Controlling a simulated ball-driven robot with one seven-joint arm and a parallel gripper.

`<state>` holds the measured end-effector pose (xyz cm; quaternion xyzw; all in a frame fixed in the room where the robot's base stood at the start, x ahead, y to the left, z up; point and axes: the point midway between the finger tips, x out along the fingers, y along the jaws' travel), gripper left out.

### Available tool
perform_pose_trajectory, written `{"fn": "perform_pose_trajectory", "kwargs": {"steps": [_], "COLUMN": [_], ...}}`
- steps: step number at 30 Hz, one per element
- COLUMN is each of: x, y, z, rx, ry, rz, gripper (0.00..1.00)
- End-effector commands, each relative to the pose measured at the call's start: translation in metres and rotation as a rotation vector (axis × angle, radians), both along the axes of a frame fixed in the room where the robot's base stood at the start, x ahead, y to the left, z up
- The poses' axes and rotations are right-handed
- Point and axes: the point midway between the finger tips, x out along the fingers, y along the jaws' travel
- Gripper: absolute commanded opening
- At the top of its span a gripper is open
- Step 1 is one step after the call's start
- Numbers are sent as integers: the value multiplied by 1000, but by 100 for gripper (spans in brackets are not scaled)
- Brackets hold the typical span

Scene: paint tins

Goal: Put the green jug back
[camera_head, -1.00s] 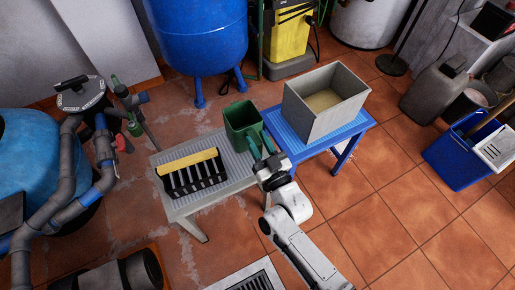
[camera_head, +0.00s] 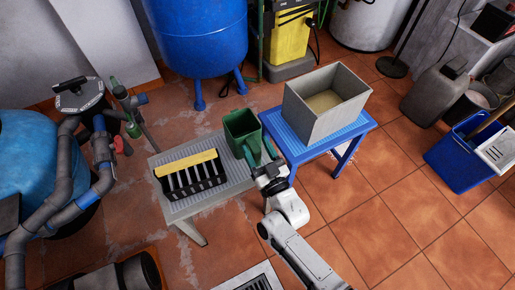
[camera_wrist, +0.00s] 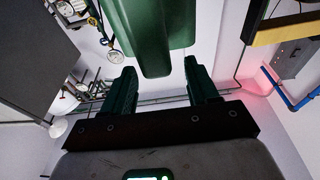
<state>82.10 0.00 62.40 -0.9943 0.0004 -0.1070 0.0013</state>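The green jug (camera_head: 241,133) is upright at the right end of the grey slatted bench (camera_head: 186,208), close to the blue table. It appears to stand on the bench, but its base is partly hidden. My gripper (camera_head: 260,150) is at the jug's near right side. In the wrist view my gripper (camera_wrist: 162,85) is open, its two green fingers apart. The jug (camera_wrist: 178,22) fills the top middle there, and the end of its handle (camera_wrist: 154,55) hangs between the fingertips with gaps on both sides.
A black rack with a yellow top bar (camera_head: 186,162) stands on the bench left of the jug. A grey open box (camera_head: 312,120) stands on the blue table (camera_head: 357,124) to the right. A blue tank (camera_head: 203,40) is behind. Floor at right front is clear.

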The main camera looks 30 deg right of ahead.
Motion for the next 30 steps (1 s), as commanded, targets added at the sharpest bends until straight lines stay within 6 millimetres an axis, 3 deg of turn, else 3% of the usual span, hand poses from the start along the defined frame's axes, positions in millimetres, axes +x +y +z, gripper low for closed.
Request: {"fn": "perform_pose_trajectory", "kwargs": {"steps": [10,24,30], "x": [-2,-89,-111], "y": [0,0,0], "z": [3,-18,-22], "rx": [0,1,0], "ry": [1,4,1], "rz": [0,0,1], "gripper": [59,59,59]}}
